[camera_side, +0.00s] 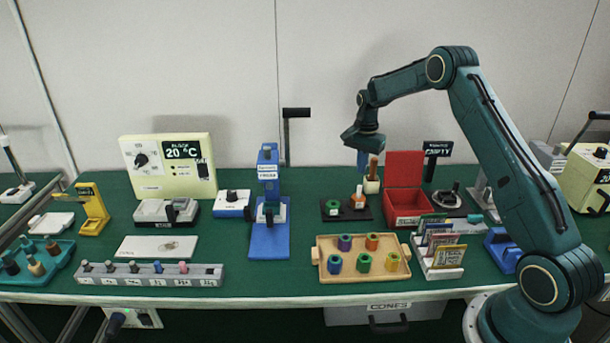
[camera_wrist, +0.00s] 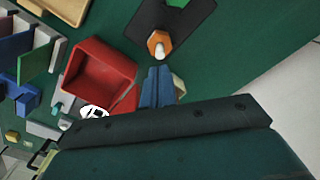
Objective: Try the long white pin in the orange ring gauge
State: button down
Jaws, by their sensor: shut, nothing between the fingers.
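The orange ring gauge (camera_side: 357,203) sits on a black plate (camera_side: 345,217). A white pin (camera_side: 359,190) stands in it, its top showing above the ring. In the wrist view the orange ring (camera_wrist: 152,41) and the white pin's end (camera_wrist: 160,51) lie just beyond my fingertips. How deep the pin sits cannot be told. My gripper (camera_side: 363,167) points down above and behind the plate, near a brown-topped piece in a cream block (camera_side: 371,185). Its blue fingers (camera_wrist: 157,72) are shut and empty, apart from the pin.
A red open box (camera_side: 404,196) stands just right. A wooden tray (camera_side: 335,274) with several coloured rings is in front. A blue press (camera_side: 268,215) stands left. A grey rack (camera_side: 150,275) holds several pins.

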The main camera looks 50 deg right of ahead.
aim_at(360, 186)
jog(key=shift+f, duration=2.2)
jog(key=shift+f, duration=0.45)
jog(key=shift+r, duration=0.1)
jog(key=shift+r, duration=1.45)
jog(key=shift+r, duration=0.1)
notch_tip(360, 186, up, 14)
jog(key=shift+f, duration=0.2)
jog(key=shift+a+r, duration=0.1)
